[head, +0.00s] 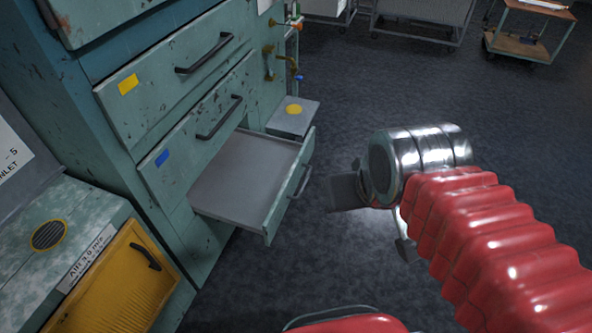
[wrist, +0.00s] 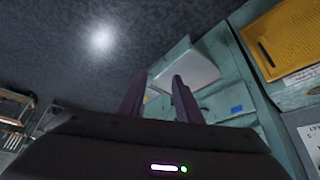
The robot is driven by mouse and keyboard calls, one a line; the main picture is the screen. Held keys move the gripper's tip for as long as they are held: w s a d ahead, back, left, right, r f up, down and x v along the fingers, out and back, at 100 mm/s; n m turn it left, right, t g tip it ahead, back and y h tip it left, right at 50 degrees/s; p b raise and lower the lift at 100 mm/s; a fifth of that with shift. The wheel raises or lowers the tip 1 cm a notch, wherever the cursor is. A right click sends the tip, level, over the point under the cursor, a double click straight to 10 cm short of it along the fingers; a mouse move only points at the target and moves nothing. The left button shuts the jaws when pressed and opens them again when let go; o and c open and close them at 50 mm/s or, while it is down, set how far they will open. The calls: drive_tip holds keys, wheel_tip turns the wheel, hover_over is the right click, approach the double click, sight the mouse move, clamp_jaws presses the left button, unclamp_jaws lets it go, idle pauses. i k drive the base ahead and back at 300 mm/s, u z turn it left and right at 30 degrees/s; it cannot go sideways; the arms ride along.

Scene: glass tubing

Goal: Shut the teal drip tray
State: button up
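The teal drip tray (head: 243,180) is the lowest drawer of the teal cabinet and stands pulled out, its grey inside empty. Its front panel carries a dark bar handle (head: 301,182) on the outer side. The tray also shows in the wrist view (wrist: 188,68), upside down and partly behind a finger. My gripper (head: 375,218) is in front of the tray, to the right of its front panel and apart from it. In the wrist view my gripper (wrist: 155,82) has its two dark fingers apart with nothing between them.
Two closed drawers, with a yellow label (head: 129,84) and a blue label (head: 162,158), sit above the tray. A yellow panel (head: 118,285) with a handle is at the lower left. A small shelf with a yellow disc (head: 293,109) stands behind the tray. The dark floor around my gripper is clear.

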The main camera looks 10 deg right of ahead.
sight(250, 183)
drive_tip(key=u, duration=0.05)
drive_tip(key=k, duration=0.65)
drive_tip(key=u, duration=0.35)
drive_tip(key=i, duration=1.5)
drive_tip(key=u, duration=0.35)
